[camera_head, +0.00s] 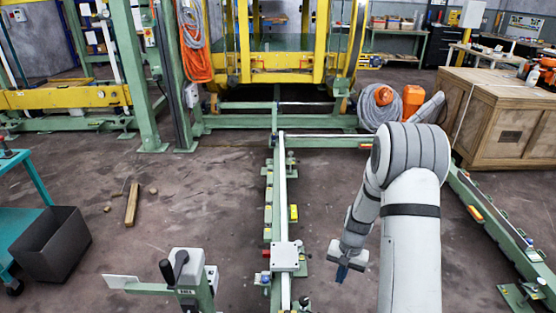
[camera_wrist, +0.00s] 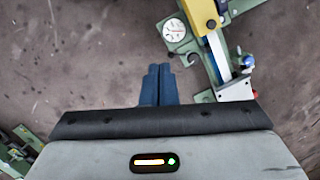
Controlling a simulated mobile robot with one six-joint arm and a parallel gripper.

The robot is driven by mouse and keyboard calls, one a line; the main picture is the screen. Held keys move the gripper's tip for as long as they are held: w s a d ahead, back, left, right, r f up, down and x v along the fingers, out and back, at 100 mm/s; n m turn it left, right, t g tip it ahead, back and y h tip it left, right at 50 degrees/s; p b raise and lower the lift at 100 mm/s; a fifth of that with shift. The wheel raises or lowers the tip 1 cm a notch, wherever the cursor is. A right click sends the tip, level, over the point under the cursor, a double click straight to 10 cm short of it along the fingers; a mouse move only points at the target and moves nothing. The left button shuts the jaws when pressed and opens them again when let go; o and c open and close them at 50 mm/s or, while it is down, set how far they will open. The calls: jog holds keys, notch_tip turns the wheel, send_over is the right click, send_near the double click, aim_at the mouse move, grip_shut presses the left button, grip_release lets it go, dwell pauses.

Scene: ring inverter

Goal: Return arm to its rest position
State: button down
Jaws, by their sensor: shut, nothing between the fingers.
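My gripper (camera_head: 342,272) hangs at the end of my grey arm, right of the middle in the head view. It points down over the floor, between the two green rails. In the wrist view my gripper (camera_wrist: 158,84) shows two blue fingers side by side, closed together with nothing between them. Below the fingers, bare floor shows, and a green rail (camera_wrist: 222,60) with a yellow block and a round dial lies just to their right. The arm is bent, with its elbow up and the forearm reaching down to the left.
The green middle rail (camera_head: 268,205) runs left of my gripper, with a grey box-like block (camera_head: 286,257) on it. Another green rail (camera_head: 490,215) lies right of my arm. A wooden crate (camera_head: 500,120) stands at the right. A dark bin (camera_head: 52,245) stands at the left.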

jog(key=s+a+r+n+t+p, duration=0.1)
jog(key=s+r+p, duration=0.3)
jog(key=r, duration=1.1)
jog(key=s+a+r+n+t+p, duration=0.15)
jog(key=s+r+p, duration=0.25)
jog(key=r, duration=1)
jog(key=s+a+r+n+t+h+p, duration=0.1)
jog(key=s+r+n+p, duration=0.1)
jog(key=s+r+p, duration=0.5)
jog(key=s+r, duration=0.5)
jog(key=r, duration=0.4)
jog(key=shift+s+a+t, duration=0.2)
jog(key=shift+s+t, duration=0.15)
jog(key=shift+s, duration=0.05)
jog(key=shift+a+r, duration=0.1)
